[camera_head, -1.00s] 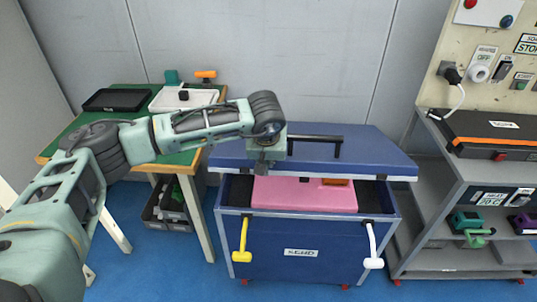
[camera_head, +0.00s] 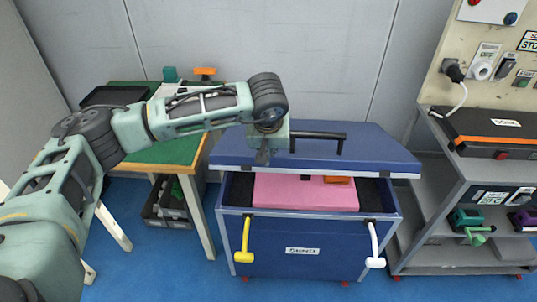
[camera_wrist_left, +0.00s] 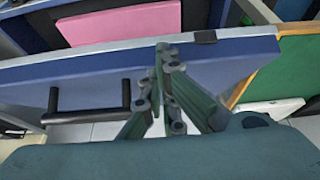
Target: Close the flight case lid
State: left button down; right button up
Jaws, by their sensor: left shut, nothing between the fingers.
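The blue flight case (camera_head: 303,235) stands on the floor with its lid (camera_head: 365,145) partly raised above the box. A black bar handle (camera_head: 318,137) sits on the lid. Pink foam (camera_head: 305,194) with an orange item (camera_head: 338,180) shows in the gap. A yellow latch (camera_head: 243,240) and a white latch (camera_head: 374,245) hang at the front. My left gripper (camera_head: 263,156) is at the left part of the lid, fingers pointing down. In the left wrist view its fingers (camera_wrist_left: 162,48) are closed and empty over the lid (camera_wrist_left: 215,65); I cannot tell if they touch it. My right gripper is not in view.
A green table (camera_head: 180,152) with a black tray (camera_head: 113,96) stands at the left, with a grey bin (camera_head: 168,205) under it. A grey shelf rack (camera_head: 450,190) holding an orange-striped case (camera_head: 490,125) stands close at the right. Blue floor is clear in front.

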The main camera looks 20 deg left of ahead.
pick_arm(q)
jog(key=s+d+r+b, duration=0.1)
jog(key=s+d+r, duration=0.1)
jog(key=s+r, duration=0.3)
jog(key=w+a+r+p, duration=0.2)
jog(key=a+r, duration=0.2)
jog(key=a, duration=0.3)
jog(key=p, duration=0.2)
send_over(222, 151)
jog(key=w, duration=0.1)
jog(key=f, duration=0.6)
jog(key=shift+w+a+f, duration=0.2)
jog(key=shift+a+f, duration=0.05)
jog(key=shift+a, duration=0.05)
jog(key=shift+s+d+f+p, duration=0.1)
jog(key=shift+s+f+p, duration=0.15)
jog(key=shift+f, duration=0.25)
jog(key=shift+s+d+f+p, duration=0.1)
jog(key=shift+s+f+p, duration=0.1)
jog(key=shift+f, duration=0.25)
jog(key=shift+s+f, duration=0.25)
jog(key=shift+f, duration=0.4)
